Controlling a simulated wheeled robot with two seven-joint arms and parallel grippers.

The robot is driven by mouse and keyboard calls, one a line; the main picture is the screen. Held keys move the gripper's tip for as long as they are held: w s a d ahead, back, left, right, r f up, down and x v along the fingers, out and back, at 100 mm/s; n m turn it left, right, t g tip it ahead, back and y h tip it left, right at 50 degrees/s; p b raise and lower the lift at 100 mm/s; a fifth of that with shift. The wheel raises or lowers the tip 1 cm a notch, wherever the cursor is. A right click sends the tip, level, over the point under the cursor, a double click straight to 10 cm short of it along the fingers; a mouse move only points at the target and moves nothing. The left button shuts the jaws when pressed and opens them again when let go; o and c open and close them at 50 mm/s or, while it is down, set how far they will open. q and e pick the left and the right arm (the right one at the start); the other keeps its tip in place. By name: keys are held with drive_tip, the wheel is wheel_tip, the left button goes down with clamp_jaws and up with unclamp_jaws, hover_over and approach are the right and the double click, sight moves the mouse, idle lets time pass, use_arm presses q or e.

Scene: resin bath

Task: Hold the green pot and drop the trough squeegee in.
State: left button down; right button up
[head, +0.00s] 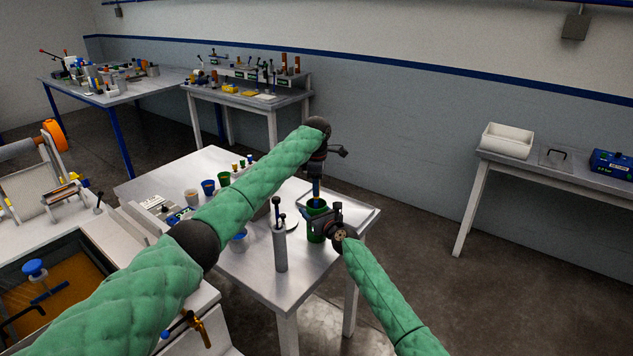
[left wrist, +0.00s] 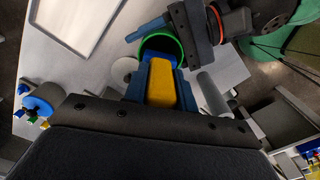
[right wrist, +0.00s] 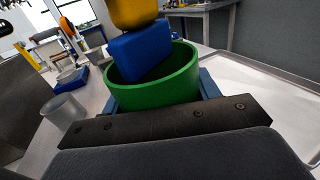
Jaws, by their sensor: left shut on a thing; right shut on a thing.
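The green pot (head: 315,230) stands near the right end of the near metal table. My right gripper (head: 325,216) is shut on its wall; the right wrist view shows the pot (right wrist: 160,93) upright, close up. My left gripper (head: 316,178) is above the pot, shut on the trough squeegee, whose yellow part (left wrist: 162,84) shows between the fingers in the left wrist view. In the right wrist view the squeegee's blue block (right wrist: 138,55) hangs tilted, its lower corner at the pot's mouth. I cannot tell how deep it reaches.
A grey cylinder (head: 280,248) holding dark-handled tools stands just left of the pot. Small coloured cups (head: 208,187) stand farther left on the table. A shallow tray (left wrist: 70,28) lies beside the pot. The resin bath (head: 60,285) is at lower left.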

sight(317, 200)
use_arm(q)
drive_tip(key=shift+f, duration=3.15)
drive_tip(key=c, duration=1.1)
unclamp_jaws()
drive_tip(key=shift+o, duration=0.2)
drive_tip(key=shift+r, duration=0.1)
wheel_tip(317, 200, up, 10)
drive_tip(key=shift+r, duration=0.85)
